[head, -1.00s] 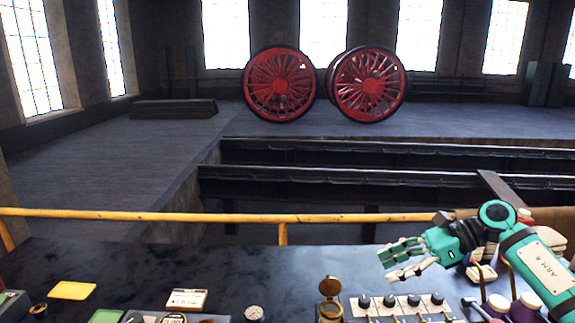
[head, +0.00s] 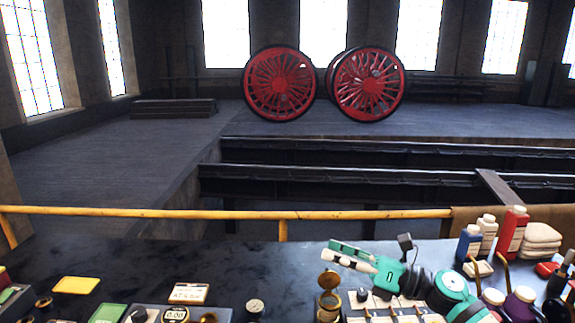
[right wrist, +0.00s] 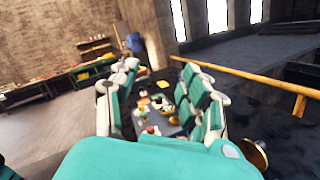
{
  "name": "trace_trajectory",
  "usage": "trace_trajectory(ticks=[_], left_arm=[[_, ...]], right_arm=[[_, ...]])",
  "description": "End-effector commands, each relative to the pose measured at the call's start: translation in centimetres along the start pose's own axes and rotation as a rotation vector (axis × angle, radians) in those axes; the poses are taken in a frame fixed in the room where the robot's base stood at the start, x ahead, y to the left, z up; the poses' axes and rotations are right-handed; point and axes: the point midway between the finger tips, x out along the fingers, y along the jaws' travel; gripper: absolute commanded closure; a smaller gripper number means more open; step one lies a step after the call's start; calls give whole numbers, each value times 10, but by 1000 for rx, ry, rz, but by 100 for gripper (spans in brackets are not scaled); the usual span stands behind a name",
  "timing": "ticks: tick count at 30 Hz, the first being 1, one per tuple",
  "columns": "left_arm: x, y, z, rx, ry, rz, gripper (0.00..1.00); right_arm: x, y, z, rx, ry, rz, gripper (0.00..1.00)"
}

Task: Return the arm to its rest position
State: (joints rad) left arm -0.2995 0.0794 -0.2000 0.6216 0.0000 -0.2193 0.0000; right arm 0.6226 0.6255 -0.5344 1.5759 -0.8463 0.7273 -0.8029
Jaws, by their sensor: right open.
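My right gripper (head: 332,250) is over the right half of the dark bench in the head view. Its teal and white fingers point left, near the brass round-lidded instrument (head: 329,281). It is open, with nothing seen between the fingers. In the right wrist view the gripper (right wrist: 160,88) shows its fingers spread, with blurred bench items visible beyond them. The right arm covers part of the row of knobs. My left gripper is in neither view.
Bottles, including a red bottle (head: 511,232) and a blue bottle (head: 469,243), stand at the right beside folded cloths (head: 541,238). A yellow rail (head: 150,213) runs behind the bench. A yellow card (head: 75,285) and a white label (head: 189,293) lie left. The bench's middle back is clear.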

Motion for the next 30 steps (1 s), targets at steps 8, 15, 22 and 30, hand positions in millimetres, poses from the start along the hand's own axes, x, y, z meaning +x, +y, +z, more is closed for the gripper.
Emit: trace_trajectory(ticks=[8,15,22,30], left_arm=[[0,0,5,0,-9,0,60],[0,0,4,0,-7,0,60],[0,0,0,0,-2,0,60],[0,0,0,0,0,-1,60]], right_arm=[[-29,-20,-19,745,-626,-211,54],[-121,-48,-120,1450,-1121,-536,54],[-200,-9,-245,1956,-1482,-911,54],[-242,52,-320,2201,-1683,-1218,54]])
